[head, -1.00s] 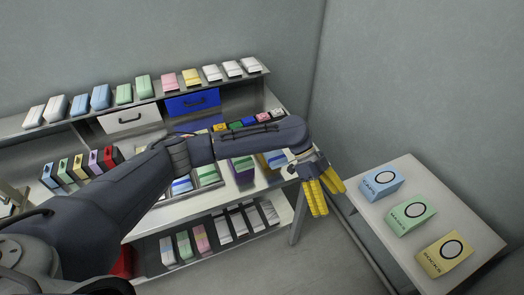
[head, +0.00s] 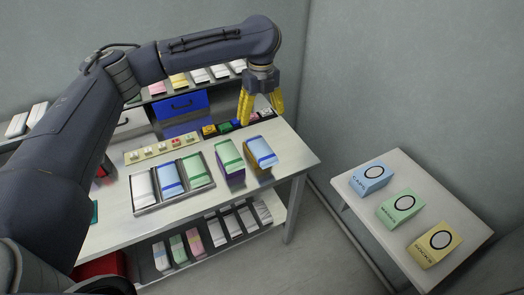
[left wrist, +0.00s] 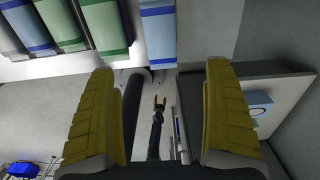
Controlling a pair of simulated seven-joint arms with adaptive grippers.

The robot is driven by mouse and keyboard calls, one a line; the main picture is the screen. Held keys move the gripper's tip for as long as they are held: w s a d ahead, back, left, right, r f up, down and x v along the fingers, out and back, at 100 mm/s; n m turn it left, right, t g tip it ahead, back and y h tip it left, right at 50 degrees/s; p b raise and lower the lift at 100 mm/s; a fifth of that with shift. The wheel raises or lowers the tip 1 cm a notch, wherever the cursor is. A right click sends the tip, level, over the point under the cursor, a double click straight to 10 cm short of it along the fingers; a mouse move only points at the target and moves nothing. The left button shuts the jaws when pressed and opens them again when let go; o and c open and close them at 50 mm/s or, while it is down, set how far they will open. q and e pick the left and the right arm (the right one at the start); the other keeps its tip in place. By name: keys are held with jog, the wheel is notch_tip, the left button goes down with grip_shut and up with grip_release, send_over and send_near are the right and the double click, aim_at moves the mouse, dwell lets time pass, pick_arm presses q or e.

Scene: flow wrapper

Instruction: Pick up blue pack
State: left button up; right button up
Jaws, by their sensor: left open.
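A light blue and white pack (head: 262,151) lies on top of an orange-brown box at the right end of the table. It also shows at the top of the left wrist view (left wrist: 158,35). My left gripper (head: 262,112), with yellow fingers, is open and empty above and behind the light blue pack. In the left wrist view its fingers (left wrist: 160,70) stand wide apart.
A green pack (head: 229,151) on a purple box stands close left of the light blue pack. The tray (head: 146,209) and a button panel (head: 160,150) are further left. A side table (head: 455,205) at right bears blue, green and yellow boxes. Floor separates the tables.

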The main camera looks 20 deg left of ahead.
aim_at(261, 147)
pick_arm(q)
notch_tip(261, 147, down, 11)
jog(key=shift+w+a+f, duration=0.1)
jog(key=shift+w+f, duration=0.05)
jog(key=shift+f, duration=2.4)
jog(key=c, duration=1.4)
jog(key=shift+r, duration=0.15)
